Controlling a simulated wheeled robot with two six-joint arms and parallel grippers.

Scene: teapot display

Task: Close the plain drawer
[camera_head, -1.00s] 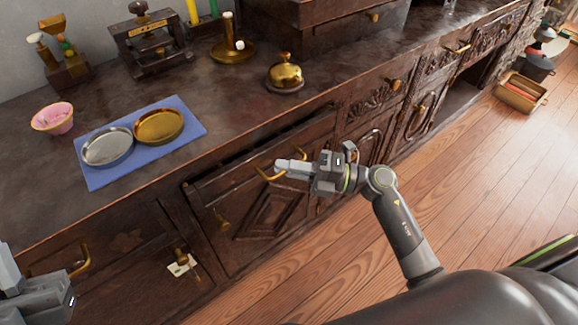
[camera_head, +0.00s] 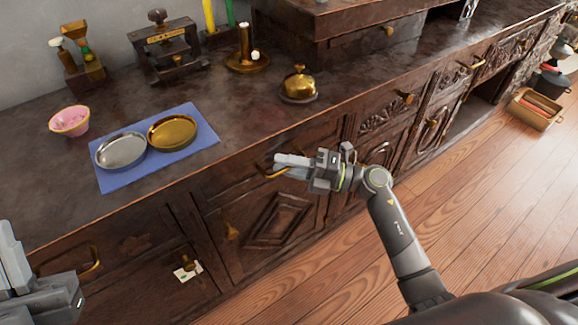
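The plain drawer (camera_head: 238,180) is in the dark wooden cabinet below the counter, left of the carved drawer. Its front looks about flush with the cabinet, with no open gap showing along its top. Its brass handle (camera_head: 265,172) is partly hidden by my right gripper. My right gripper (camera_head: 278,161) has its fingertips at the drawer front beside the handle; the fingers look together, with nothing seen between them. Whether it touches the front or the handle is unclear. My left gripper (camera_head: 10,240) is at the lower left edge, partly cut off, away from this drawer.
On the counter are a blue mat (camera_head: 200,160) with a silver dish (camera_head: 121,151) and a gold dish (camera_head: 172,132), a pink bowl (camera_head: 70,121) and a brass bell (camera_head: 298,86). A carved drawer (camera_head: 380,115) adjoins on the right. The wooden floor (camera_head: 340,270) in front is mostly clear.

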